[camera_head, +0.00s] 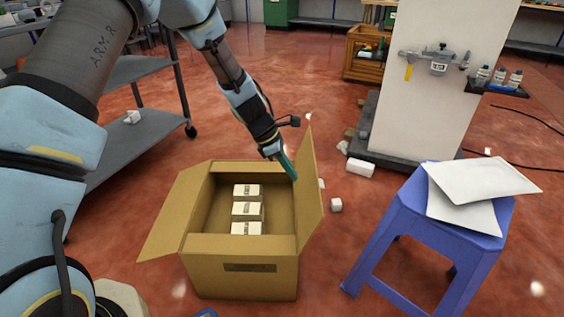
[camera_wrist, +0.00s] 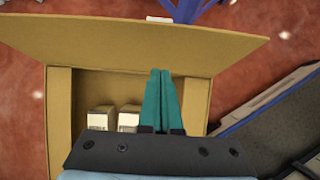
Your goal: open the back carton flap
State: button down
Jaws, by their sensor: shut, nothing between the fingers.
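The open brown carton (camera_head: 245,278) stands on the floor, with small white-topped boxes (camera_head: 246,209) inside; it also shows in the wrist view (camera_wrist: 59,125). Its left flap (camera_head: 172,213) is folded outward, and its right flap (camera_head: 311,195) stands up, leaning outward. That right flap spans the upper wrist view (camera_wrist: 130,42). The back edge (camera_head: 235,167) shows as a narrow tan strip; I cannot tell flap from wall there. My gripper (camera_head: 291,174) has green fingers, shut and empty, near the carton's back right corner beside the right flap. Its fingers show in the wrist view (camera_wrist: 160,95).
A blue stool (camera_head: 450,228) with white envelopes (camera_head: 482,180) stands right of the carton. A grey shelf cart (camera_head: 140,110) is at the back left. A white pillar (camera_head: 430,100) rises behind. White scraps (camera_head: 361,168) lie on the red floor.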

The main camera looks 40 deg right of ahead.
aim_at(312, 185)
jog(key=shift+s+d+f+b, duration=0.1)
jog(key=shift+s+d+f, duration=0.25)
jog(key=shift+d, duration=0.25)
jog(key=shift+s+d+f+b, duration=0.1)
jog(key=shift+s+d+f, duration=0.2)
jog(key=shift+s+d, duration=0.2)
jog(key=shift+s+d+f+b, duration=0.1)
jog(key=shift+s+d+f, duration=0.25)
jog(key=shift+d, duration=0.3)
jog(key=shift+s+d+r+p, duration=0.1)
jog(key=shift+s+r+p, duration=0.05)
jog(key=shift+p, duration=0.15)
